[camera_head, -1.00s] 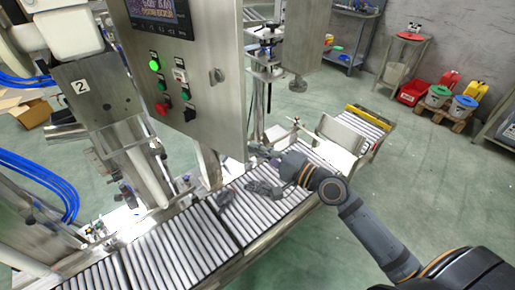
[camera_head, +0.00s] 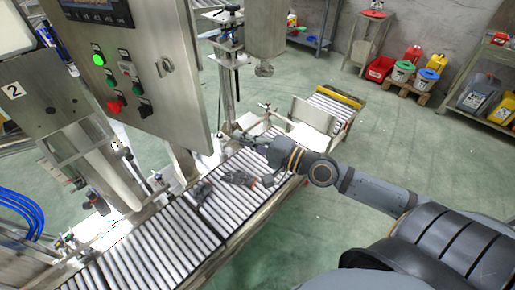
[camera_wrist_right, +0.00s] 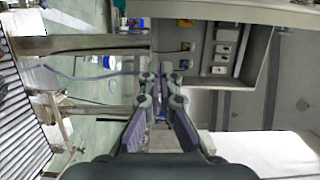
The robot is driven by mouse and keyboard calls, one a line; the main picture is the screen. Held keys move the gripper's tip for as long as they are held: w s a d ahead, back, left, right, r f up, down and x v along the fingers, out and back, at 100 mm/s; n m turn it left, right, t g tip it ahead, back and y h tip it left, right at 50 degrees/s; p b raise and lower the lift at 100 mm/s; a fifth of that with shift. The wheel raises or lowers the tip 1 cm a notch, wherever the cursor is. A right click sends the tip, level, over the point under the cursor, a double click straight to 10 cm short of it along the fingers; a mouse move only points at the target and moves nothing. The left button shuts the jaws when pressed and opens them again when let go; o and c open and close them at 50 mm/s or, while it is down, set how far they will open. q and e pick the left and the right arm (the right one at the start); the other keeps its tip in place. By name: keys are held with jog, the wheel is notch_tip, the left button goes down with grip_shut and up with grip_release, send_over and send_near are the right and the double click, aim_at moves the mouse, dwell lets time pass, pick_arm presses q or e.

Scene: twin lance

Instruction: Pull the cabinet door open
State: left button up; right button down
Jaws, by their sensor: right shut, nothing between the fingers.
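The steel cabinet door (camera_head: 140,45) fills the upper left of the head view, with a screen, several buttons and a small turn handle (camera_head: 164,67). I cannot tell for sure whether it stands ajar. My right gripper (camera_head: 236,138) is just right of the door's lower right corner, above the roller conveyor, and well below the handle. In the wrist view its two fingers (camera_wrist_right: 160,88) point at a grey surface carrying boxy fittings (camera_wrist_right: 222,50). The gripper is shut and empty. My left gripper is not identifiable in the head view.
A roller conveyor (camera_head: 180,230) runs below the door, with dark shapes on its rollers that I cannot make out. A steel post (camera_head: 228,75) stands right of the door. The green floor to the right is free, with shelves and coloured containers (camera_head: 400,70) behind it.

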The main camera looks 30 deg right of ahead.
pick_arm(q)
jog(key=r+p, duration=0.4)
jog(key=shift+d+r, duration=0.15)
jog(key=shift+d, duration=0.2)
pick_arm(e)
jog(key=v, duration=0.5)
jog(key=shift+s+a+f, duration=0.15)
jog(key=shift+s+a, duration=0.05)
jog(key=shift+s, duration=0.1)
